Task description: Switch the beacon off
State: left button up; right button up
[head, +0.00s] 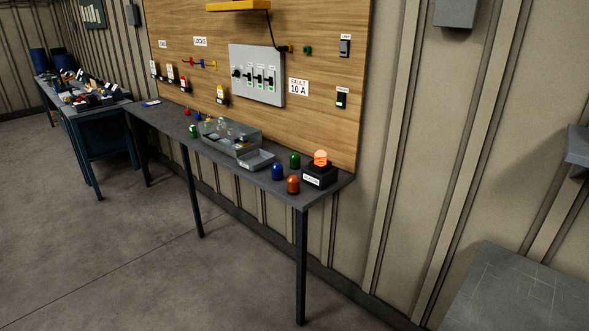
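The beacon (320,158) glows bright orange on a black base (322,179) with a white label at its front. It stands at the right end of the narrow grey table (215,155). On the wooden board (325,80) behind it are two black wall switches, an upper one (345,47) with a label above it and a lower one (342,99) with a green mark. Their labels are too small to read surely. Neither of my grippers shows in the head view.
Near the beacon stand loose blue (278,172), green (295,160) and orange-red (293,184) domes. A small grey tray (256,160) and a clear-sided box (230,137) are further left. A grey switch panel (257,75) is on the board. The floor before the table is clear.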

aim_at(341, 98)
jog(key=i+j, duration=0.75)
jog(key=j, duration=0.25)
jog(key=i+j, duration=0.4)
jog(key=j, duration=0.15)
jog(key=i+l, duration=0.4)
jog(key=i, duration=0.2)
jog(key=i+l+u, duration=0.15)
jog(key=i+l, duration=0.25)
jog(key=i, duration=0.15)
jog(key=i+l, duration=0.15)
jog(key=l, duration=0.15)
